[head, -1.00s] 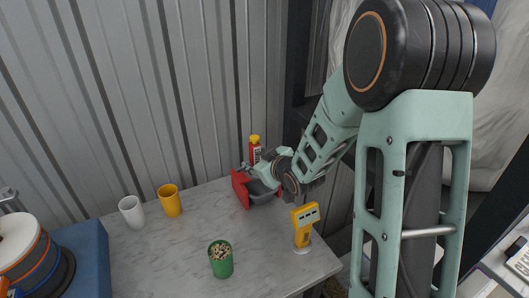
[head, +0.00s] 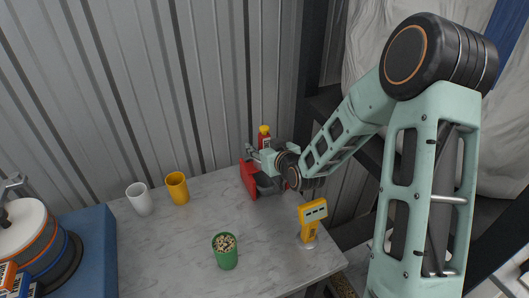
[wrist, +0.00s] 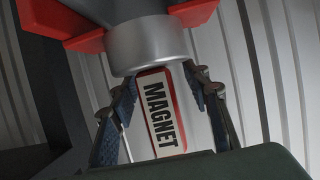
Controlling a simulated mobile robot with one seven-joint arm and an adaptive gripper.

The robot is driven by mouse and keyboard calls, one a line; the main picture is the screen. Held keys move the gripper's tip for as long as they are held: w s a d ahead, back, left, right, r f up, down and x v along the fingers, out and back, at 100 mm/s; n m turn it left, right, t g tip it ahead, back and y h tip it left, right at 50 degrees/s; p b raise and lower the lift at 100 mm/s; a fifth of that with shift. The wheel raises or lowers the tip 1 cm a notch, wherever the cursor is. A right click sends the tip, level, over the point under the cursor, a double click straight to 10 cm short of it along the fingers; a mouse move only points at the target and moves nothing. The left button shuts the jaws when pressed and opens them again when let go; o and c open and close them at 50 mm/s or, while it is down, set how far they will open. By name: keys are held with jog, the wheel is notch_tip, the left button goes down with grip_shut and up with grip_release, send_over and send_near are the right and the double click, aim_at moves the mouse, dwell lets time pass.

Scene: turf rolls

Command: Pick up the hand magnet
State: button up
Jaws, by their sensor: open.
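The hand magnet (wrist: 160,112) shows in the wrist view as a red body with a white label reading MAGNET. It lies between the two fingers of my gripper (wrist: 160,88), with gaps at its sides. In the head view my gripper (head: 260,157) is at the back right of the table, over a red and grey object (head: 248,180). A red upright shape with a yellow top (head: 264,134) shows just behind it; my gripper hides its lower part. I cannot tell for certain whether that is the magnet.
A grey cylinder (wrist: 150,42) with red parts beside it sits close beyond the fingertips. On the marble table (head: 170,250) stand a yellow meter (head: 311,219), a green cup (head: 226,252), a yellow cup (head: 177,188) and a white cup (head: 140,198). A corrugated wall rises behind.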

jog(key=x, duration=0.2)
jog(key=shift+w+a+f, duration=0.15)
jog(key=shift+w+f, duration=0.05)
jog(key=shift+w, duration=0.1)
grip_shut()
dwell(0.4)
